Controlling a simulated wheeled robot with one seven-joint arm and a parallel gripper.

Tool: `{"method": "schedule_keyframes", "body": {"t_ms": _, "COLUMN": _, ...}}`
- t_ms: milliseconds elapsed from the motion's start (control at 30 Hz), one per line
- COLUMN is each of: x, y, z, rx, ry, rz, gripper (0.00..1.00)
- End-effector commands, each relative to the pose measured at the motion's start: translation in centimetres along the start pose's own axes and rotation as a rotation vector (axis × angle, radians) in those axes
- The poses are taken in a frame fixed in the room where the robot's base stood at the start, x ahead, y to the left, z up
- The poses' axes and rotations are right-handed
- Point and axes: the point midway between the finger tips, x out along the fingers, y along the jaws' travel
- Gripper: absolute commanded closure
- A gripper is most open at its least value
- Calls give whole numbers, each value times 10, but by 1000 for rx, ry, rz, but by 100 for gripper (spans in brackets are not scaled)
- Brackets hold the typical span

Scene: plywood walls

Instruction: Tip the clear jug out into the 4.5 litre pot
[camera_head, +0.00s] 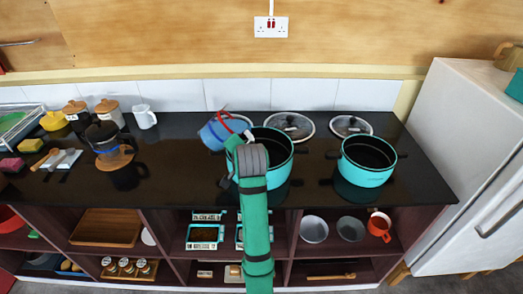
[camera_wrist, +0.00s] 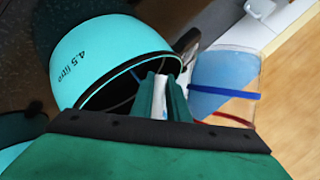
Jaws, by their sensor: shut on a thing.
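The clear jug (camera_head: 219,130), with blue contents and blue and red bands, is held tilted in the air beside the left teal pot (camera_head: 283,144). The jug also shows at the right in the wrist view (camera_wrist: 222,82). My gripper (camera_wrist: 163,90) is shut on the jug's handle, which is partly hidden between the fingers. The 4.5 litre pot (camera_wrist: 100,52) carries its label in the wrist view and is open, with a dark inside. My arm hides part of the left pot in the head view. I see no stream between jug and pot.
A second teal pot (camera_head: 366,172) stands open to the right. Two glass lids (camera_head: 293,125) (camera_head: 351,125) lie behind the pots. A coffee press (camera_head: 107,143), white mug (camera_head: 144,117) and jars stand left.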

Motion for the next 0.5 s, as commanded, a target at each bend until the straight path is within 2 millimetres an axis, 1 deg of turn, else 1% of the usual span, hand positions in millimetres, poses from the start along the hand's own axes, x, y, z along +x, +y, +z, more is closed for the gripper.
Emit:
{"method": "schedule_keyframes", "body": {"t_ms": 300, "x": -2, "y": 9, "z": -11, "rx": 38, "ry": -2, "rz": -8, "gripper": 100}}
{"method": "schedule_keyframes", "body": {"t_ms": 500, "x": -1, "y": 9, "z": -8, "rx": 53, "ry": -16, "rz": -18, "gripper": 100}}
